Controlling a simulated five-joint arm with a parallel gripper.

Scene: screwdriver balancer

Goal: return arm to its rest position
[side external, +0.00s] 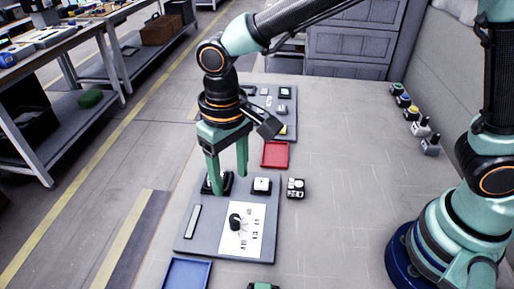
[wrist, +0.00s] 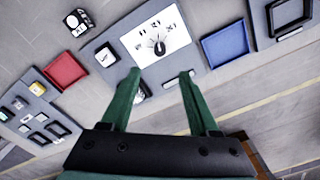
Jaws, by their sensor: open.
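My gripper (side external: 230,181) is open, pointing down over the near grey panel (side external: 193,247). Its two green fingers are apart with nothing between them in the wrist view (wrist: 160,73). In the side view the fingertips are close to a dark-based fitting (side external: 225,186) on the panel, partly hidden by the fingers; I cannot tell whether they touch it. The panel carries a white dial card (side external: 255,223) with a black knob (side external: 235,222), and a white button (side external: 262,184) on a black base. The knob also shows in the wrist view (wrist: 158,48).
A red tray (side external: 275,155) lies behind the panel, and a blue tray (side external: 187,274) in front. A small black-and-white box (side external: 295,187) sits to the right. Another fitted panel (side external: 288,127) lies farther back. Several small items (side external: 411,112) line the table's right edge. The table's middle right is clear.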

